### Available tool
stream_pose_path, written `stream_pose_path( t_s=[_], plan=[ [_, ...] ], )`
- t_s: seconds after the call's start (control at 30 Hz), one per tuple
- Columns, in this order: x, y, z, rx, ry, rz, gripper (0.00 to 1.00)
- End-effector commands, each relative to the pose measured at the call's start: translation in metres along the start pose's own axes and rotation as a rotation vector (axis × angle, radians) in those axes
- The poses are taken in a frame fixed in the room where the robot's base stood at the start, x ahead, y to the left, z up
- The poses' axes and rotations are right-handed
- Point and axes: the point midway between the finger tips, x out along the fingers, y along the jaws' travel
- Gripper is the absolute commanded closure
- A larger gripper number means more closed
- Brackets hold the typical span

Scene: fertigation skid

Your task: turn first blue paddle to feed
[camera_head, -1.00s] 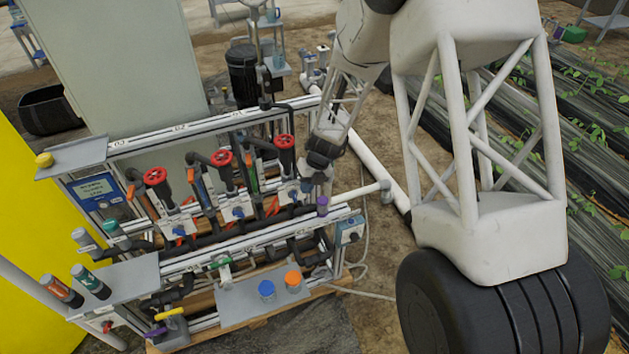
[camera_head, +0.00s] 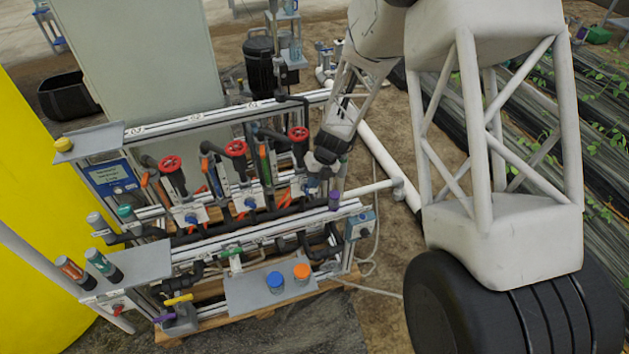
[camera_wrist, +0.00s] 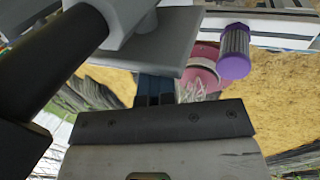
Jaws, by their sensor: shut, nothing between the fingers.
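Three small blue paddles sit on white valve bodies along the skid's middle row: a left one (camera_head: 191,218), a middle one (camera_head: 250,203) and a right one (camera_head: 304,187). I cannot make out which is called first, nor their exact angles. My gripper (camera_head: 318,181) is at the right end of the row, close beside the right paddle; contact cannot be told. In the wrist view my gripper (camera_wrist: 156,90) shows its dark fingers together and empty, their tips partly hidden under a grey plate. No blue paddle can be made out clearly there.
Three red handwheels (camera_head: 236,148) stand above the row. A purple-capped part (camera_head: 334,200) is close to my gripper; a purple ribbed cap also shows in the wrist view (camera_wrist: 235,66). A black pipe (camera_wrist: 55,58) and grey plate (camera_wrist: 140,58) crowd the wrist. A shelf (camera_head: 240,296) holds blue and orange caps.

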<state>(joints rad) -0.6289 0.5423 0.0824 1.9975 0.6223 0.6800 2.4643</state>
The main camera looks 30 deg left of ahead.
Motion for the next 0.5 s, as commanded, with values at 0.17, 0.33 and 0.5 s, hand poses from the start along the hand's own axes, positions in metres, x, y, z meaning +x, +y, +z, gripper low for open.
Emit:
stream_pose_path(
  t_s=[0.17,0.33,0.5],
  plan=[
    [0.002,0.004,0.0,-0.001,0.001,0.0,1.0],
    [0.002,0.01,0.0,-0.001,0.0,0.0,1.0],
    [0.004,0.015,-0.001,0.0,0.002,0.0,1.0]
  ],
)
